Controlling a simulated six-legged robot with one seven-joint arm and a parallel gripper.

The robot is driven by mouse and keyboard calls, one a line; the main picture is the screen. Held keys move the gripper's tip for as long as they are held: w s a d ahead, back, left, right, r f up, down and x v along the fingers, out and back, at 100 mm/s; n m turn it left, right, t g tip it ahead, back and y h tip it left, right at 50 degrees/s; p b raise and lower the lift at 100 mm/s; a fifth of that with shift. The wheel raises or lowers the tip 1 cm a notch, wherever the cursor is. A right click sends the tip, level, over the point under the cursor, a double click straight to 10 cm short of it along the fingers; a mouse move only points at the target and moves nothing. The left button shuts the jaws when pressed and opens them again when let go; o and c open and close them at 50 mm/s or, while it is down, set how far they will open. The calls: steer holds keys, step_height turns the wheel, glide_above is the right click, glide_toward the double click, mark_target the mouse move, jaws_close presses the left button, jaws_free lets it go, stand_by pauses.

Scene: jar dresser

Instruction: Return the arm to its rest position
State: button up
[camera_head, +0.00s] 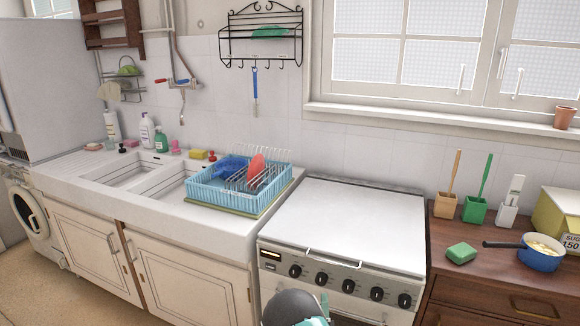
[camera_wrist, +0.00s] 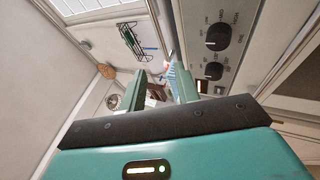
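My gripper (camera_wrist: 160,80) shows in the wrist view with its two green fingers apart. Nothing is held between them; only distant parts of the room show through the gap. The wrist view is tilted, and the stove's knob panel (camera_wrist: 218,45) is beside the right finger. In the head view, a dark rounded part of my arm (camera_head: 290,308) with teal pieces is low in front of the stove (camera_head: 350,225). The fingertips cannot be made out there, and most of the arm is outside the picture.
The stove's white lid is clear. A blue dish rack (camera_head: 220,195) stands by the sink at left. On the wooden dresser (camera_head: 480,285) at right are a green sponge (camera_head: 461,253), a blue pan (camera_head: 541,258), several brush holders and a yellow box (camera_head: 553,213).

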steer(key=w+d+r+m+g+h, duration=0.1)
steer(key=w+d+r+m+g, duration=0.15)
steer(key=r+m, duration=0.35)
steer(key=w+d+r+m+g+h, duration=0.15)
steer(key=r+m+g, duration=0.3)
steer(key=r, duration=0.45)
steer(key=s+r+m+g+y, duration=0.2)
steer(key=s+r+m, duration=0.1)
steer(key=s+r, duration=0.15)
steer(key=s+r+m+g, duration=0.2)
steer(key=s+r+g, duration=0.2)
steer(key=s, duration=1.3)
steer(key=s+d+r+m+g, duration=0.1)
steer(key=s+r+m+g, duration=0.2)
steer(key=s, duration=1.3)
step_height(320, 180, up, 2)
steer(key=shift+s+d+r+g+y, duration=0.1)
steer(key=shift+s+d+g+y, duration=0.15)
steer(key=shift+s+g+y, duration=0.35)
steer(key=shift+w+m, duration=0.2)
steer(key=shift+m, duration=0.05)
